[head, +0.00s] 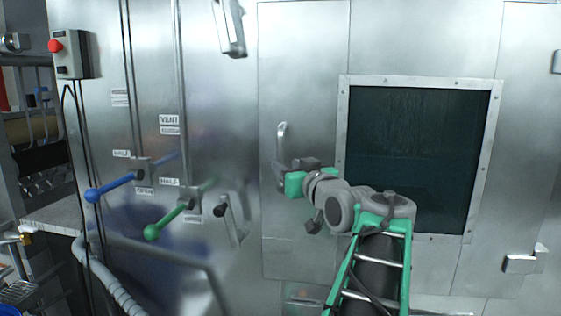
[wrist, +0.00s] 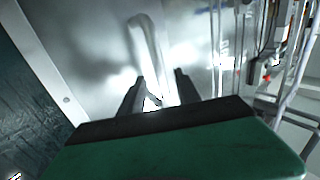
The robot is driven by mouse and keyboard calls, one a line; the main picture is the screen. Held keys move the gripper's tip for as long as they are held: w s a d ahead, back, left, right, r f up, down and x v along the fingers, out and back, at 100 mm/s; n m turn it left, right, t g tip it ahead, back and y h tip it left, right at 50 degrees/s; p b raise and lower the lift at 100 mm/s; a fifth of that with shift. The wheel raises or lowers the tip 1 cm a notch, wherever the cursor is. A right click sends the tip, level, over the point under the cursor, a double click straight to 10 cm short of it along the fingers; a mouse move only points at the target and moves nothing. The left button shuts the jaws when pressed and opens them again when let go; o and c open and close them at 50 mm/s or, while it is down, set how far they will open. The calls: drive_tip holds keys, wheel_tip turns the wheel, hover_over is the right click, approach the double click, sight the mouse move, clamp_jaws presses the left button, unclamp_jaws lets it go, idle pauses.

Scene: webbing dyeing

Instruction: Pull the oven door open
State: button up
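The oven door (head: 305,60) is a flat steel panel with a dark framed window (head: 415,150); it looks shut. Its upright bar handle (head: 282,135) is at the door's left side, its lower part close to my gripper in the head view. My gripper (head: 279,177) reaches the handle from the right. In the wrist view, the two dark fingers (wrist: 159,84) are apart and the handle (wrist: 146,45) runs down toward the gap between them. I cannot tell whether either finger touches it.
Left of the door, a blue lever (head: 113,187) and a green lever (head: 168,219) stick out from the steel wall. A control box with a red button (head: 68,54) hangs at upper left. A latch (head: 524,262) sits at lower right.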

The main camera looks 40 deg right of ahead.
sight(282, 162)
drive_tip(key=p+x, duration=0.1)
drive_tip(key=x, duration=0.4)
drive_tip(key=shift+w, duration=0.15)
drive_tip(key=shift+c, duration=0.2)
clamp_jaws()
idle(1.0)
